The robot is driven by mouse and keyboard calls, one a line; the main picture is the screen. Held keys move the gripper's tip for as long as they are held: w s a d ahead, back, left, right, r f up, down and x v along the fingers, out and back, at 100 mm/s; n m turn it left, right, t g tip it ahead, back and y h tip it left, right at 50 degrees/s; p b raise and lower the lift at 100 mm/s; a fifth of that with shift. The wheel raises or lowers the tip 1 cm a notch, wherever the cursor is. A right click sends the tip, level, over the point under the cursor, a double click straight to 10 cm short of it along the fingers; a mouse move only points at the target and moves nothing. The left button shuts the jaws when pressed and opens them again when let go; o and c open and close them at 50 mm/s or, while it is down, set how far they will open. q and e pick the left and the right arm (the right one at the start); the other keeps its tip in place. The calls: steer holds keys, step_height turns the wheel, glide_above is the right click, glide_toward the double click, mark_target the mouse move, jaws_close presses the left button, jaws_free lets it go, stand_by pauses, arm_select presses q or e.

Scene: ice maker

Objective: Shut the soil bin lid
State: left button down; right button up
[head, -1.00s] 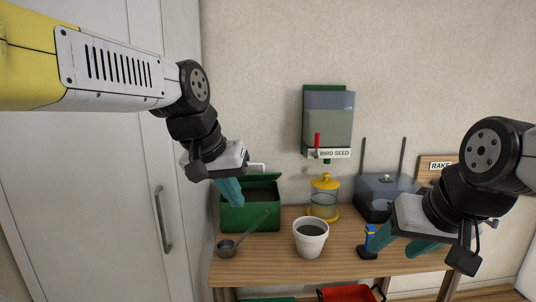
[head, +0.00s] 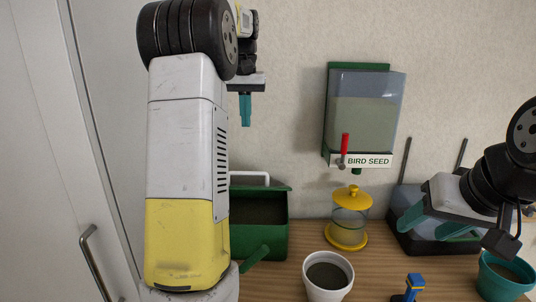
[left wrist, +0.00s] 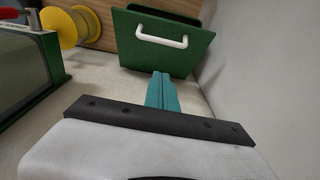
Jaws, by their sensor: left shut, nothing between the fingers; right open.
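The green soil bin (head: 258,240) stands on the table in the head view, with dark soil inside. My left arm hides its left side. Its lid (head: 275,188) is open, raised at the back, with a white handle (head: 250,177). The left wrist view shows the lid's outer green face (left wrist: 190,55) and the white handle (left wrist: 163,41). My left gripper (head: 246,122) is shut and empty, fingers pointing down above the lid. In the left wrist view its fingertips (left wrist: 162,76) appear just short of the green panel's edge; contact is not clear. My right gripper (head: 432,226) is open and empty at the right.
A bird seed dispenser (head: 363,118) hangs on the wall right of the bin. A scoop handle (head: 254,256) lies before the bin.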

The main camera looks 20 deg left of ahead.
arm_select(q)
steer(key=shift+s+d+f, duration=0.1)
steer(key=shift+s+f, duration=0.15)
steer(key=shift+f, duration=1.9)
steer(key=shift+s+a+f, duration=0.1)
steer(key=shift+s+f, duration=0.15)
steer(key=shift+f, duration=1.95)
steer(key=shift+s+d+f, duration=0.1)
steer(key=shift+s+f, duration=0.15)
steer(key=shift+f, duration=1.9)
steer(key=shift+s+d+f, duration=0.15)
steer(key=shift+s+f, duration=0.15)
steer(key=shift+s, duration=0.15)
steer(key=s+d+f+t, duration=0.1)
steer(key=s+f+t, duration=0.1)
steer(key=s+f, duration=0.3)
step_height(320, 180, down, 4)
steer(key=shift+s+d+r+t+y, duration=0.15)
steer(key=shift+s+d+t+y, duration=0.1)
steer(key=shift+s+t+y, duration=0.15)
steer(key=shift+r, duration=0.1)
